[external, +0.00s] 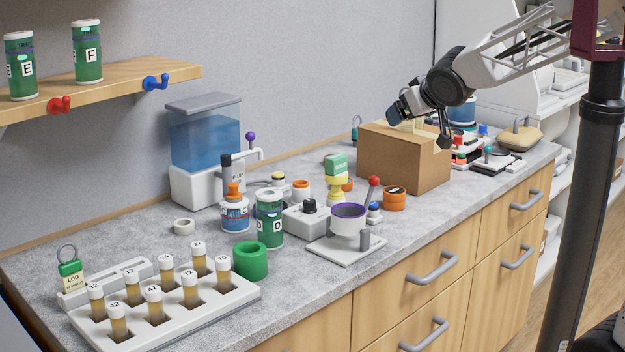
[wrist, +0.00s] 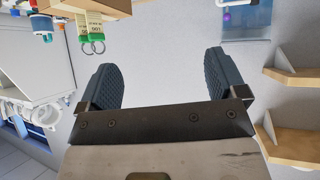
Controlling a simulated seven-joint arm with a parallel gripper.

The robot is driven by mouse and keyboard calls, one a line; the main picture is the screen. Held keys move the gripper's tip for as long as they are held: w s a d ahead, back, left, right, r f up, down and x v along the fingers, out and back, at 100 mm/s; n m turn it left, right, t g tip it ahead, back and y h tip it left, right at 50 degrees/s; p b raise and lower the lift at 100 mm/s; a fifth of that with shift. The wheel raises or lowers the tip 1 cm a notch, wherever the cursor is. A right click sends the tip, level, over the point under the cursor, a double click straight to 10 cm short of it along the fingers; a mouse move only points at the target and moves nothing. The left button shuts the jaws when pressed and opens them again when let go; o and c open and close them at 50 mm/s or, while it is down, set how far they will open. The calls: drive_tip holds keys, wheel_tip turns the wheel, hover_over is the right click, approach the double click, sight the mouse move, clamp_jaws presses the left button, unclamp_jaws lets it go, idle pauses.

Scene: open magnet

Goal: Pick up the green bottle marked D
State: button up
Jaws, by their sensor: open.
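The green bottle marked D (external: 269,218) stands upright on the grey counter in the external view. A blue-and-white bottle with an orange top stands close at its left, and a green ring-shaped cup is just in front of it. My gripper (external: 420,128) is far to the right of the bottle, raised by the cardboard box. In the wrist view my gripper (wrist: 162,82) has its two dark fingers wide apart with nothing between them. Bottle D cannot be made out in the wrist view.
A vial rack (external: 240,293), green cup (external: 250,261), blue-and-white bottle (external: 235,213), white switch box (external: 305,221) and white stand with a purple-rimmed cup (external: 348,219) crowd around bottle D. The cardboard box (external: 400,160) stands farther right. Green bottles E (external: 20,68) and F (external: 87,55) stand on the shelf.

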drive_tip(key=s+a+n+y, duration=0.1)
drive_tip(key=a+n+y, duration=0.25)
drive_tip(key=a, duration=1.05)
drive_tip(key=n+g+y, duration=0.2)
drive_tip(key=y, duration=0.2)
hover_over(280, 198)
drive_tip(key=s+d, duration=0.2)
drive_tip(key=d, duration=0.1)
wheel_tip(280, 198, down, 2)
drive_tip(key=shift+h, duration=0.25)
drive_tip(key=f, duration=1.5)
drive_tip(key=shift+d, duration=0.2)
drive_tip(key=shift+a, duration=0.15)
drive_tip(key=shift+x, duration=1.15)
drive_tip(key=shift+x, duration=2.6)
